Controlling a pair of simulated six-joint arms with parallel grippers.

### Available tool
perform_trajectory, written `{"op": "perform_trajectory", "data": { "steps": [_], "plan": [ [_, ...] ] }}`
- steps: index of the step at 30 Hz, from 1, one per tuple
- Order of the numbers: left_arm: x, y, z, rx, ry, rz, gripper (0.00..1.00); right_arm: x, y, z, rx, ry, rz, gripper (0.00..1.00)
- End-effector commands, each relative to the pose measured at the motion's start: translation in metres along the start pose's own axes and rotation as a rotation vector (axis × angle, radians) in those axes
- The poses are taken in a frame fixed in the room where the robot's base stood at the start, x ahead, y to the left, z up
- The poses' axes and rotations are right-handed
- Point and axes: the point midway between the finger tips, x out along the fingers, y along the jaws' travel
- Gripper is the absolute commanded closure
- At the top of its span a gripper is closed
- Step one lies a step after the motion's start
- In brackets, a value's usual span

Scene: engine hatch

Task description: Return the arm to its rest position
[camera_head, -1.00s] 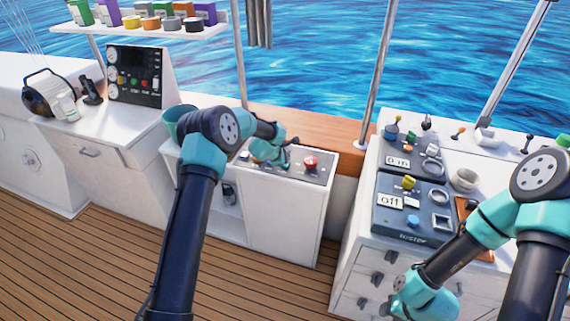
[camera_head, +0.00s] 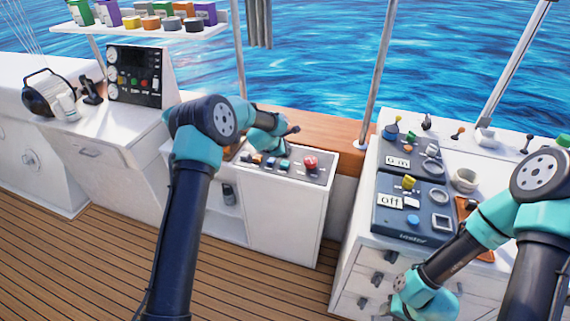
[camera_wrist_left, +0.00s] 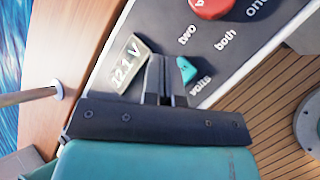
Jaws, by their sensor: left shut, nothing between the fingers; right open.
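My left arm reaches over the white cabinet with the switch panel (camera_head: 300,175). My left gripper (camera_head: 293,131) is shut and empty, above the panel's back edge. In the left wrist view its closed fingers (camera_wrist_left: 166,80) appear in front of the panel, near a teal knob (camera_wrist_left: 187,69) and a "12.1 V" display (camera_wrist_left: 130,63). A red knob (camera_head: 311,161) sits on the panel; it also shows at the top of the left wrist view (camera_wrist_left: 210,8). My right gripper (camera_head: 388,308) is low at the front of the drawer cabinet, open, its fingertips hard to make out.
A grey console (camera_head: 408,208) reading "Off" stands on the right cabinet (camera_head: 352,248). A black instrument panel (camera_head: 136,80) stands at the left under a shelf (camera_head: 140,35) of coloured items. A metal post (camera_head: 378,70) rises between the cabinets. The wooden deck (camera_head: 75,265) is clear.

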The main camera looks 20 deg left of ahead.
Motion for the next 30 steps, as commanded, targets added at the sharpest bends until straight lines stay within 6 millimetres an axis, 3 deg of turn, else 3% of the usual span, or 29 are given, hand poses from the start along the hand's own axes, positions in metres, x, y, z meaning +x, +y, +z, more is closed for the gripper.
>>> {"op": "perform_trajectory", "data": {
  "steps": [9,14,17,23,30],
  "plan": [
    [0.0,-0.002,-0.001,0.005,0.002,-0.003,1.0,0.0,0.0,0.0,0.0,0.0,0.0,0.57],
    [0.002,-0.027,-0.014,0.078,0.025,-0.036,1.0,0.0,0.0,0.0,0.0,0.0,0.0,0.57],
    [0.002,-0.061,-0.03,0.184,0.051,-0.083,1.0,0.0,0.0,0.0,0.0,0.0,0.0,0.57],
    [-0.01,-0.151,-0.069,0.481,0.083,-0.215,1.0,0.0,0.0,0.0,0.0,0.0,0.0,0.57],
    [-0.049,-0.265,-0.105,0.861,0.036,-0.387,1.0,0.0,0.0,0.0,0.0,0.0,0.0,0.57]
  ]
}}
